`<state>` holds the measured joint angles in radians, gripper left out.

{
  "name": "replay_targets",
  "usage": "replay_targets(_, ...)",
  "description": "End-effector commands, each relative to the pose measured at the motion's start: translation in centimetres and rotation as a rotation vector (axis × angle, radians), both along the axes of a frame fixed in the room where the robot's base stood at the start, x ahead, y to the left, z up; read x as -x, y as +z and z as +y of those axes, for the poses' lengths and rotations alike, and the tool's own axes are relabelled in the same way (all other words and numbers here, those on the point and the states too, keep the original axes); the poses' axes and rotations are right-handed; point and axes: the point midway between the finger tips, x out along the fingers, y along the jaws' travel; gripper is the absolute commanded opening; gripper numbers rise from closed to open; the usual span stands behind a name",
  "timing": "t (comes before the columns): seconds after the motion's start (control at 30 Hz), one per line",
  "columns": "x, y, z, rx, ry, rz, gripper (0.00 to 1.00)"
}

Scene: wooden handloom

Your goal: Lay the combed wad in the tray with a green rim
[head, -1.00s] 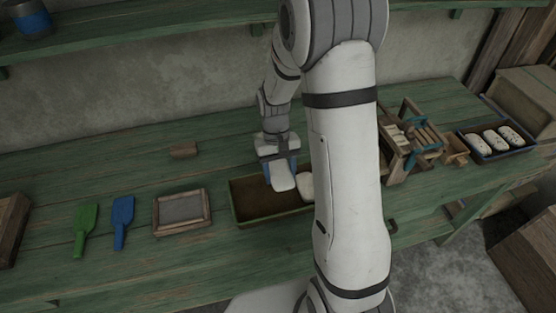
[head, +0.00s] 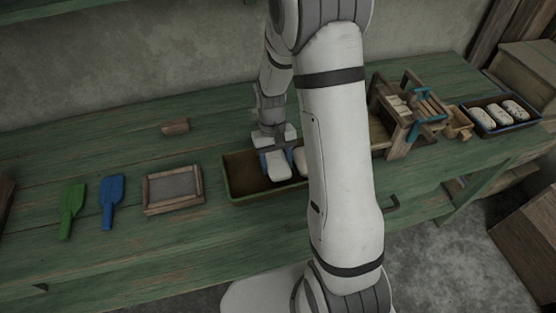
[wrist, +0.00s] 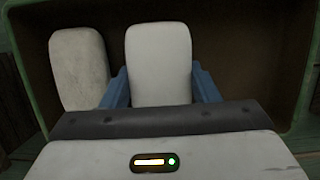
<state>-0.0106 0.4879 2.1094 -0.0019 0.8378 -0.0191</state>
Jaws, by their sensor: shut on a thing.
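My gripper (head: 276,166), with blue fingers, is shut on a white oblong wad (head: 280,172) and holds it low inside the tray with a green rim (head: 226,180). In the wrist view the held wad (wrist: 160,62) sits between the two blue fingers. A second white wad (wrist: 78,68) lies in the tray to its left, beside it with a narrow gap. The tray's green rim (wrist: 22,62) and dark floor (wrist: 230,50) surround both. I cannot tell whether the held wad touches the floor. My arm hides the tray's right end in the head view.
A framed grey panel (head: 173,188), a blue paddle (head: 112,200) and a green paddle (head: 72,208) lie left of the tray. A wooden block (head: 175,127) lies behind. A wooden loom-like frame (head: 405,115) and a blue-rimmed tray of white wads (head: 500,115) stand to the right.

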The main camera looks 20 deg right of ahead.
Motion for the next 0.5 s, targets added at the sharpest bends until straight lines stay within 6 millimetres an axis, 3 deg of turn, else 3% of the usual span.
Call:
replay_targets(0.4, 0.12, 0.05, -0.07, 0.000, -0.001, 0.000, 0.37)
replay_targets(0.43, 0.12, 0.05, -0.07, 0.000, -0.001, 0.000, 0.57)
replay_targets(0.5, 0.12, 0.05, -0.08, 0.000, -0.001, 0.000, 0.63)
